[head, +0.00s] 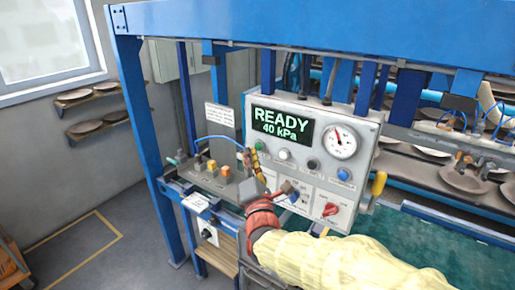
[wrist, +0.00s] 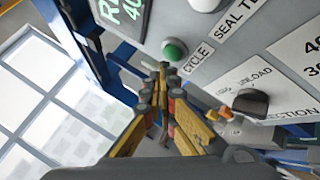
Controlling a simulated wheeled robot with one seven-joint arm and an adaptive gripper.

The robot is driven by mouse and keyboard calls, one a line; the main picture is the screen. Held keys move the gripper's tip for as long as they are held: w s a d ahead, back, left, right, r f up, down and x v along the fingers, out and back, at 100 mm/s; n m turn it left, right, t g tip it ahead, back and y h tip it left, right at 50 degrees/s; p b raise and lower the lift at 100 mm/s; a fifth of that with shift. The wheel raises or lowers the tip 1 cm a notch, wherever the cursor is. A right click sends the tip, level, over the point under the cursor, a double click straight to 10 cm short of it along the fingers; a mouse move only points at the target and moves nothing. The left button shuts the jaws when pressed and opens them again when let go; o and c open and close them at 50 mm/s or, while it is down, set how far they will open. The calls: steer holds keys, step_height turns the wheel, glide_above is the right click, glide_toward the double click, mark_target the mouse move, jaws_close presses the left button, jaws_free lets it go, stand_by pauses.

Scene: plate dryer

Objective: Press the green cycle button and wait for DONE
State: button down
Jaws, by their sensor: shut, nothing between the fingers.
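The control panel (head: 362,181) is a pale grey box with a dark display (head: 281,125) reading READY and 40 kPa in green. The green button (wrist: 174,50) sits beside the CYCLE label (wrist: 196,60) in the wrist view. In the head view it is at the panel's left side, close to my fingertips and hard to make out. My gripper (wrist: 162,68) is shut and empty, its yellow and dark fingers pointing toward the green button. The tips appear just short of the button in the wrist view; contact cannot be confirmed. My gripper (head: 250,153) is at the panel's left edge in the head view.
The panel also carries a white button (head: 285,154), a black knob (head: 313,164), a blue button (head: 343,174), a pressure gauge (head: 342,143) and a red switch (head: 330,209). A blue post (head: 150,115) stands left. Plates (head: 463,180) lie on the dryer at right.

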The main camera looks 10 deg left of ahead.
steer(key=shift+w+d, duration=0.1)
steer(key=shift+w, duration=0.15)
